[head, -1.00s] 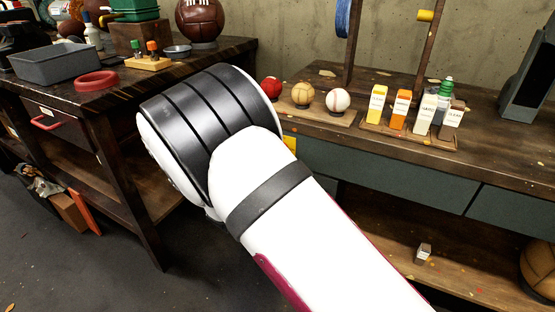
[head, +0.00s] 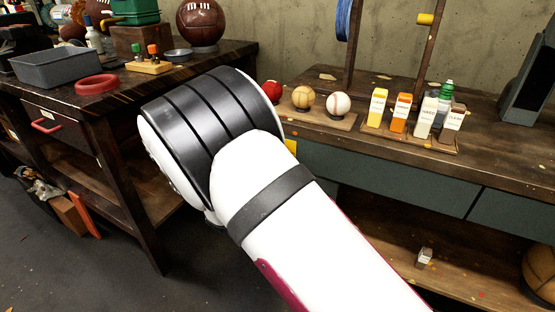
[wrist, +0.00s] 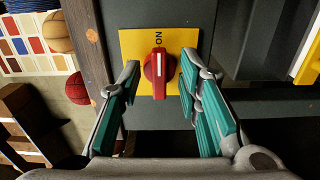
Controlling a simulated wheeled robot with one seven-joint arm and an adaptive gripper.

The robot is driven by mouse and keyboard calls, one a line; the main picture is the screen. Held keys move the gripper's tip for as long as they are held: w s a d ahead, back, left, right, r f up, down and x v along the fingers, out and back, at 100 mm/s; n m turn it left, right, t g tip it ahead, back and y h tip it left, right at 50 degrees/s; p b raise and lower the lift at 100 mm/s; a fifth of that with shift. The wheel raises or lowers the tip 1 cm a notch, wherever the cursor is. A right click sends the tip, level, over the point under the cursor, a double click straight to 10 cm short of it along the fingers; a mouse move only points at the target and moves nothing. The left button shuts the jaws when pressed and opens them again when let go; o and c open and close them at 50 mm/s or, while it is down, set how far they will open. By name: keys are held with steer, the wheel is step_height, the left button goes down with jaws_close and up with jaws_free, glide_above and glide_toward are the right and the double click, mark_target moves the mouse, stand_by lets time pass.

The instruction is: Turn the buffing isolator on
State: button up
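The buffing isolator is a red rotary knob (wrist: 158,72) with a white line on a yellow plate (wrist: 131,45), in the middle of the wrist view. The plate carries the word ON, turned sideways, above the knob. The white line runs up and down in the picture. My gripper (wrist: 160,78) is open, with one teal-padded finger on each side of the knob. A gap shows at the left finger; whether the right one touches cannot be told. In the head view my arm hides the knob and gripper, and only a yellow corner (head: 291,146) shows beside it.
The isolator sits on a dark grey panel (wrist: 140,20) beside a wooden edge. In the head view, balls on a stand (head: 325,117) and several small cartons (head: 398,112) stand on the right bench. A red ring (head: 97,82) lies on the left bench.

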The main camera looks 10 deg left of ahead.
steer(key=v, duration=1.2)
